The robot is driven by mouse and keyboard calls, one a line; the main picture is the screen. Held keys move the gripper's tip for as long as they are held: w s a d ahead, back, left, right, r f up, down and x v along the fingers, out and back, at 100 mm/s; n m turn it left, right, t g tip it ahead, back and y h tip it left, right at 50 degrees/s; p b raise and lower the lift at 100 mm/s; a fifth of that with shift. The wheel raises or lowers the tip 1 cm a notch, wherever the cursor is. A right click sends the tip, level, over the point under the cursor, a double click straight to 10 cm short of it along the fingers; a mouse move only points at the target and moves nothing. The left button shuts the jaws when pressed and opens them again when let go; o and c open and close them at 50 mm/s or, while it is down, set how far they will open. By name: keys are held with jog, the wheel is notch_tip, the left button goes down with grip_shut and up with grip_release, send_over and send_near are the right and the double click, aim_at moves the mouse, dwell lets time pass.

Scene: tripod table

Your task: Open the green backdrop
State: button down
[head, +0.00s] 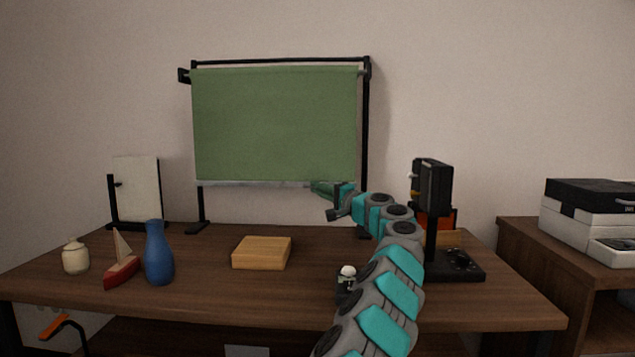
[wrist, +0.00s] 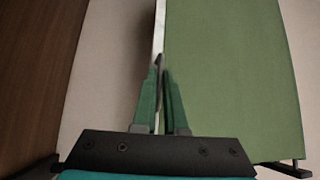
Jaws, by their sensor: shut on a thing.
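The green backdrop (head: 274,124) hangs unrolled from a black frame (head: 280,61) at the back of the wooden table. A pale bar (head: 250,184) runs along its bottom edge, above the tabletop. My gripper (head: 322,187) is at the right part of this bar, with its green fingers shut on it. In the wrist view, my gripper (wrist: 159,75) has its fingertips close together at the pale bar (wrist: 159,28), with the green backdrop (wrist: 230,75) to the right. The fingers hide part of the bar.
On the table (head: 210,295) are a wooden block (head: 262,253), blue vase (head: 158,255), toy sailboat (head: 121,264), cream jar (head: 75,257), white panel on a stand (head: 137,188), small figure (head: 347,277) and black device (head: 432,186).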

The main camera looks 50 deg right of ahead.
jog(key=shift+f+b, duration=0.9)
jog(key=shift+f, duration=1.2)
jog(key=c, duration=1)
grip_release()
jog(key=shift+s, duration=0.1)
jog(key=shift+s+a+f+b, duration=0.1)
jog(key=shift+s+f+b, duration=0.05)
jog(key=shift+s, duration=1.1)
jog(key=shift+s+a+f+b, duration=0.1)
jog(key=shift+s+f+b, duration=0.1)
jog(key=shift+s, duration=1.1)
jog(key=shift+s+a+f+b, duration=0.1)
jog(key=shift+s+b, duration=0.05)
jog(key=shift+s, duration=1.1)
